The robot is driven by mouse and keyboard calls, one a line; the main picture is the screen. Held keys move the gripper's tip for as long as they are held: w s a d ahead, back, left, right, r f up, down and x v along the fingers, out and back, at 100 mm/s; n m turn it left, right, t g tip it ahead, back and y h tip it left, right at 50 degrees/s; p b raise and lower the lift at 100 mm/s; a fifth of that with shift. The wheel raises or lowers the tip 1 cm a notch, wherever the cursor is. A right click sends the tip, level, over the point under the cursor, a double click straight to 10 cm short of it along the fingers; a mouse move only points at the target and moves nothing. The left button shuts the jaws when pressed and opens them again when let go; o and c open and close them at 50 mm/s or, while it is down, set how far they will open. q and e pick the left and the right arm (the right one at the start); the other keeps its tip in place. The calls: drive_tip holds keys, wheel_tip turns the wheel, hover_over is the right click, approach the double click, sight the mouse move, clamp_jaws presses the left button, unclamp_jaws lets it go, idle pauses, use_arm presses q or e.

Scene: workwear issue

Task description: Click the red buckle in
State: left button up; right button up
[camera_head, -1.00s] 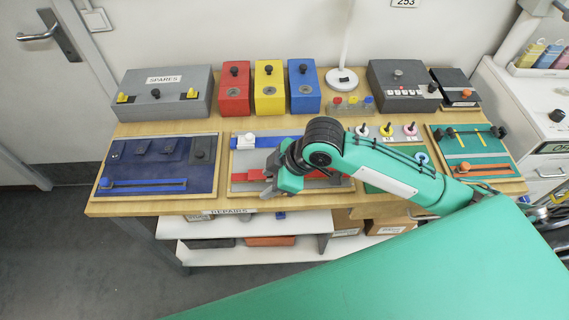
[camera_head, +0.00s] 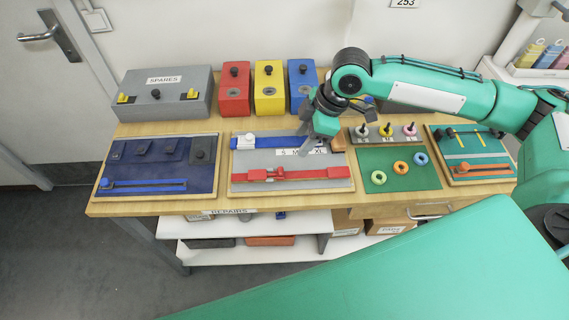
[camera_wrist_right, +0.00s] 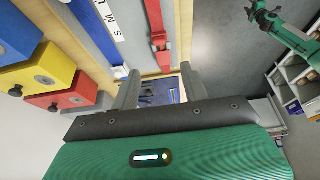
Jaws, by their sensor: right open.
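The red buckle (camera_head: 275,174) lies on the red strap (camera_head: 325,173) across the front of the grey middle board (camera_head: 240,186). A small dark part shows near its left half; I cannot tell whether its halves are joined. The strap also shows in the right wrist view (camera_wrist_right: 156,20), ahead of my fingers. My right gripper (camera_head: 311,142) is open and empty, raised over the rear right of this board, behind the red strap and apart from it. What seems to be my left gripper (camera_wrist_right: 256,12) shows small in the right wrist view, its jaws unclear.
A blue strap (camera_head: 265,142) with a white end and a size label (camera_head: 300,152) lie behind the red strap. Red, yellow and blue boxes (camera_head: 270,88) stand at the back. A blue board (camera_head: 125,172) is left; a green mat with rings (camera_head: 400,180) is right.

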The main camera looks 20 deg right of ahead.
sight(281, 170)
drive_tip(key=p+x, duration=0.2)
drive_tip(key=x, duration=1)
drive_tip(key=shift+a+f, duration=0.1)
clamp_jaws()
